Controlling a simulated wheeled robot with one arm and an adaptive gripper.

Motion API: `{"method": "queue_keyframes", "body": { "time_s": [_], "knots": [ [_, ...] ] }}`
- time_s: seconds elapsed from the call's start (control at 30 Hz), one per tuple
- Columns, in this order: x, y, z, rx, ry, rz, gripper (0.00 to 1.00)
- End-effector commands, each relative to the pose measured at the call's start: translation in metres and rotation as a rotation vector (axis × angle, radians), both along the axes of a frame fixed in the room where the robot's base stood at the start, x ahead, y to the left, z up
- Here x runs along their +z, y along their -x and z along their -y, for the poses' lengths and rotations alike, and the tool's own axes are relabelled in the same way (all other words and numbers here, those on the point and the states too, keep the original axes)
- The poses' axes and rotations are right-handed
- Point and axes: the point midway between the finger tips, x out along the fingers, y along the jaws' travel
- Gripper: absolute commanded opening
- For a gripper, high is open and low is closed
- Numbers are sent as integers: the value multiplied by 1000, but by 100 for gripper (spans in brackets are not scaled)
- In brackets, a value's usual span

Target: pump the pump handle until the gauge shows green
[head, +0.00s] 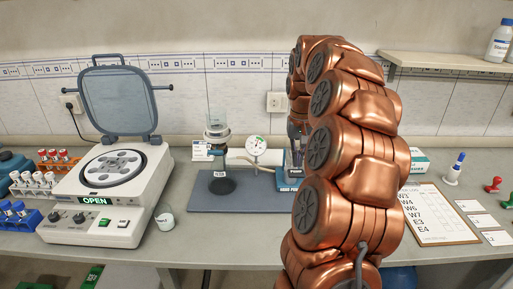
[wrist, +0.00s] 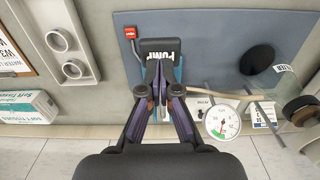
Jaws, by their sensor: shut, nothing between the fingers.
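The black pump handle (wrist: 160,45), marked "PUMP", lies at the top middle of the wrist view. My gripper (wrist: 163,82) is shut and empty, with its fingertips over or against the blue pump body (wrist: 178,72) just below the handle. I cannot tell whether they touch. In the head view the pump (head: 287,180) shows as a blue edge, mostly hidden behind my copper arm. The round white gauge (wrist: 222,122) has a green arc; it also stands left of my arm in the head view (head: 256,146). Its needle is too small to read surely.
A glass filter flask (head: 220,165) stands on the grey mat (head: 240,203) left of the gauge. A clipboard (head: 438,218) lies right of my arm. A shelf (head: 445,62) hangs upper right.

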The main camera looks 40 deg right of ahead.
Motion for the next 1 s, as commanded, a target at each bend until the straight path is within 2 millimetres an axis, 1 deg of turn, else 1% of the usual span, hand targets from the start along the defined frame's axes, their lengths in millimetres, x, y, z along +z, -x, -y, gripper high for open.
{"method": "queue_keyframes", "body": {
  "time_s": [0.6,1.0],
  "knots": [
    [47,0,0,-1,1,1,0],
    [48,0,0,0,0,0,0]
  ]
}}
